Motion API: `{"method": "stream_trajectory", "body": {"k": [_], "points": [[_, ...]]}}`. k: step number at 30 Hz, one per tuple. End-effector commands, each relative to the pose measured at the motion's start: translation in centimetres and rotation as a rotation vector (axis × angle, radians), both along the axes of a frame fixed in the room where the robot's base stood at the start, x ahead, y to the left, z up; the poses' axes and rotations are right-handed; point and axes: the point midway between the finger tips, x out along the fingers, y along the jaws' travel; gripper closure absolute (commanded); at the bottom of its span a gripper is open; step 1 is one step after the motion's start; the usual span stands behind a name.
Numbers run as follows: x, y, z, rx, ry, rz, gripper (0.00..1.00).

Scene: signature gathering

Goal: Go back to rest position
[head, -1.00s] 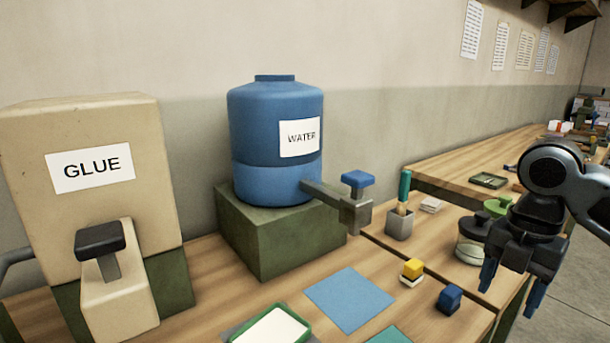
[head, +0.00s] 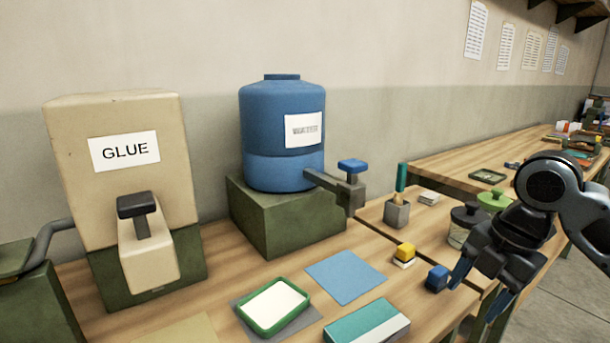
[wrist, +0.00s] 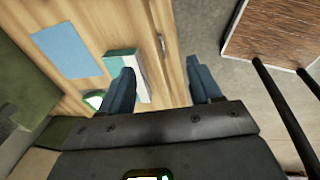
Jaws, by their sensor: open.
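My gripper (head: 482,288) is at the right of the head view, fingers pointing down, open and empty. It hangs in front of the table's right part, to the right of the small blue block (head: 437,278). In the wrist view its two fingers (wrist: 163,92) are spread apart over the table's front edge, with the floor partly below. Nothing is between the fingertips except the wooden edge and floor seen beyond.
A glue dispenser (head: 130,180) and a blue water tank (head: 283,130) stand at the back of the table. A green-rimmed tray (head: 252,321), a blue sheet (head: 345,277), a teal-and-white box (head: 368,326) and a yellow block (head: 404,252) lie in front. Jars (head: 464,218) stand behind my gripper.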

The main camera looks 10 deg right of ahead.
Motion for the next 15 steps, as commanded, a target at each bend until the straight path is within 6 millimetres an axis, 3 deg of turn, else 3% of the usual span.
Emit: {"method": "stream_trajectory", "body": {"k": [8, 15], "points": [[3.3, 7.4, -0.2, 0.208, -0.161, -0.084, 0.37], [6.1, 16.6, 0.7, 0.544, -0.33, -0.268, 0.37]]}}
